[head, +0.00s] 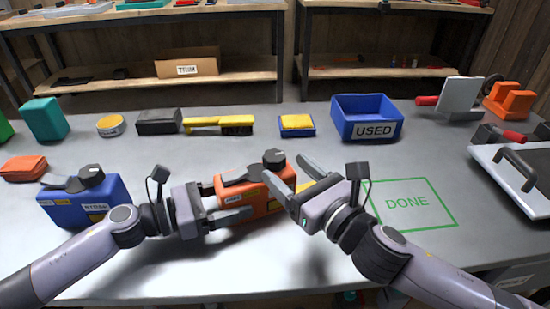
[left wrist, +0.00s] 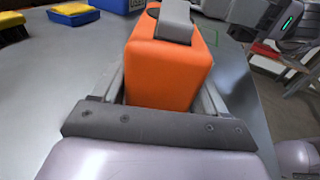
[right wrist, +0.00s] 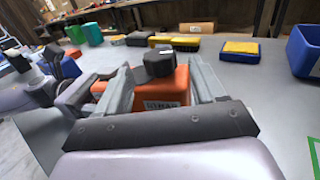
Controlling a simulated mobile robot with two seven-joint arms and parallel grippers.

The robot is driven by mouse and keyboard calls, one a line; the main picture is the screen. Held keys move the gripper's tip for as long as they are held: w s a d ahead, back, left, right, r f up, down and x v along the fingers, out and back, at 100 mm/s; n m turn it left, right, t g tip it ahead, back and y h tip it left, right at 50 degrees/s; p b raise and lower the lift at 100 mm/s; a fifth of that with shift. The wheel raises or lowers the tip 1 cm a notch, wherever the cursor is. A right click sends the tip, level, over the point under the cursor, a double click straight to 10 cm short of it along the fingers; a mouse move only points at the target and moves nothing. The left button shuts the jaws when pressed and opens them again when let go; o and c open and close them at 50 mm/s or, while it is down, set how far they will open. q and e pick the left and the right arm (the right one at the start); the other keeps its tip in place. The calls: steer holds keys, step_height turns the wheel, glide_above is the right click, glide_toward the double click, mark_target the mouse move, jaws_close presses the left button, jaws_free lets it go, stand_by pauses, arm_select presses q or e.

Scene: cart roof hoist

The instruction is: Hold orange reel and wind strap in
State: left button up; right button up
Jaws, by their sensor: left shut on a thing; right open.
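The orange reel (head: 262,206) stands on the grey bench, a box with a dark knob (head: 274,157) on top and a label on its front. My left gripper (head: 228,201) is shut on the reel from the left; the left wrist view shows the orange body (left wrist: 170,70) between its fingers. My right gripper (head: 300,184) is open at the reel's right side. In the right wrist view the black knob (right wrist: 160,62) and labelled reel (right wrist: 165,98) show between its fingers. A yellow piece (head: 306,185), perhaps the strap, shows partly behind the right gripper.
A blue box-shaped reel (head: 85,205) stands at left. The blue USED bin (head: 367,128) and a yellow and blue block (head: 297,125) stand behind. The green DONE outline (head: 412,203) at right is empty.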

mark_target(281, 166)
steer(key=shift+x, duration=2.45)
steer(key=c, duration=1)
